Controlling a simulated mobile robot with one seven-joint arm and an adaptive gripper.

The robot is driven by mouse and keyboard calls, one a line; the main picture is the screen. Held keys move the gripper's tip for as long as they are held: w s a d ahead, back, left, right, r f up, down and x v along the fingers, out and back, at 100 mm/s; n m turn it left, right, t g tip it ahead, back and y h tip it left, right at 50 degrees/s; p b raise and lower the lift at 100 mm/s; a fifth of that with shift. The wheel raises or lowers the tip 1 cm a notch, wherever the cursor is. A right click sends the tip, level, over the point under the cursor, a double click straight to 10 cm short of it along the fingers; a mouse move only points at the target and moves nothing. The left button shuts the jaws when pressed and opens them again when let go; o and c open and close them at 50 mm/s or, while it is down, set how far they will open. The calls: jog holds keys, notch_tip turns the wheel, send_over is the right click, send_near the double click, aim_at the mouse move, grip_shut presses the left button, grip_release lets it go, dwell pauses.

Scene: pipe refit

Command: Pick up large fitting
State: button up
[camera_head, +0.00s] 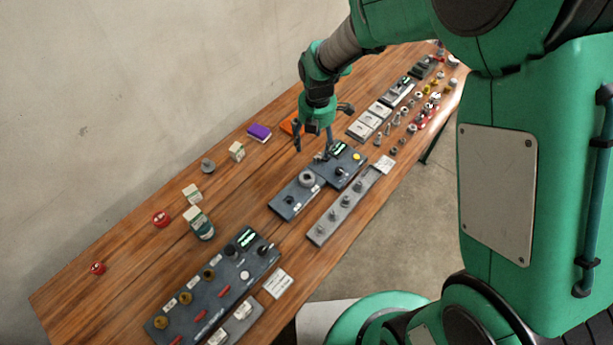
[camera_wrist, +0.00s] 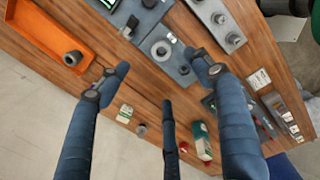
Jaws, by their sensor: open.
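My gripper (camera_head: 314,143) is open and empty above the middle of the workbench, pointing down. In the wrist view its dark blue fingers (camera_wrist: 164,82) are spread, with bare wood and part of a panel between them. A grey rail (camera_head: 322,230) holds several upright metal fittings of different sizes; two of them (camera_wrist: 233,39) show at the top of the wrist view. A dark round fitting (camera_wrist: 73,58) lies in the orange tray (camera_wrist: 38,32), to the left of the fingers. Which one is the large fitting I cannot tell for sure. My gripper touches none of them.
A dark panel with a ring-shaped part (camera_head: 306,179) and a screen panel (camera_head: 340,165) lie below my gripper. A larger valve panel (camera_head: 205,300), a bottle (camera_head: 199,223) and small boxes stand nearer. Several parts crowd the far end.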

notch_tip(320, 180, down, 7)
jog(key=w+a+n, duration=0.1)
jog(key=a+n, duration=0.1)
jog(key=n, duration=0.1)
jog(key=shift+a+f+n+g, duration=0.15)
jog(key=shift+a+n+g, duration=0.05)
jog(key=shift+n+g, duration=0.2)
jog(key=shift+f, duration=0.1)
send_over(307, 177)
jog(key=s, duration=0.2)
jog(key=shift+w+a+f+b, duration=0.1)
jog(key=shift+w+f+b, duration=0.1)
jog(key=shift+f, duration=1.9)
jog(key=shift+w+a+f+b, duration=0.1)
jog(key=shift+f+b, duration=0.1)
jog(key=shift+f, duration=1.9)
jog(key=shift+d, duration=0.1)
jog(key=shift+s+f+b, duration=0.1)
jog(key=shift+f+b, duration=0.35)
jog(key=shift+f, duration=2.15)
jog(key=c, duration=1.3)
